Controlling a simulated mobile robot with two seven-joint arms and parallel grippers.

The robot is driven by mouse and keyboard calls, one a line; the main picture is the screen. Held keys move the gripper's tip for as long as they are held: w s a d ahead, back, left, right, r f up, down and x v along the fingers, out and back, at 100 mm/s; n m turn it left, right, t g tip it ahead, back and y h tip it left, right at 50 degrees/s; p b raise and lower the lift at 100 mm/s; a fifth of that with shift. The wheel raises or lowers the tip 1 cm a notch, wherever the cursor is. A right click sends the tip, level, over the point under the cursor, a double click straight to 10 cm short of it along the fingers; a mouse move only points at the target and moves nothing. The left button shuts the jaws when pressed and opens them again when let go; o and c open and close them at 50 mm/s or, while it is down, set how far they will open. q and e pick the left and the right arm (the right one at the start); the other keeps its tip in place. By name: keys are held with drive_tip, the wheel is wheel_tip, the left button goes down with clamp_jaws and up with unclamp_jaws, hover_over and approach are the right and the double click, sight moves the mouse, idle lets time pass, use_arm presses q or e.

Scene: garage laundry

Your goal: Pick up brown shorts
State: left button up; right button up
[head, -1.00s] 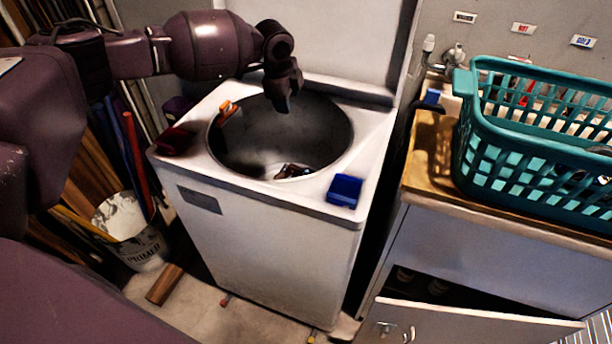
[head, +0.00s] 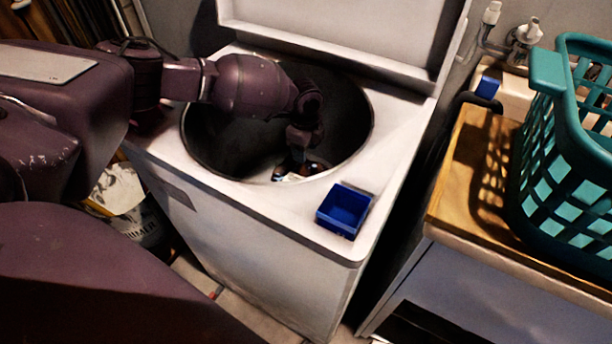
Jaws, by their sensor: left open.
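A small brown and white bundle (head: 312,168) lies at the bottom of the washer drum (head: 222,150), by its near wall. It may be the brown shorts, but it is dark and partly hidden. My left gripper (head: 298,158) reaches down inside the drum, right over the bundle. Its jaws are open, though the fingertips are dark and hard to make out. I cannot tell whether they touch the cloth. My right gripper is not in view.
The white washer (head: 290,245) has its lid (head: 345,30) raised behind the drum. A blue box (head: 344,209) sits on its front right corner. A teal basket (head: 570,170) stands on the wooden counter (head: 455,190) at the right.

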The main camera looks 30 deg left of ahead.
sight(303, 171)
use_arm(q)
drive_tip(key=f, duration=0.2)
drive_tip(key=f+b, duration=0.1)
drive_tip(key=f, duration=0.3)
drive_tip(key=shift+w+b, duration=0.35)
drive_tip(key=shift+b, duration=0.05)
drive_tip(key=shift+r, duration=0.2)
clamp_jaws()
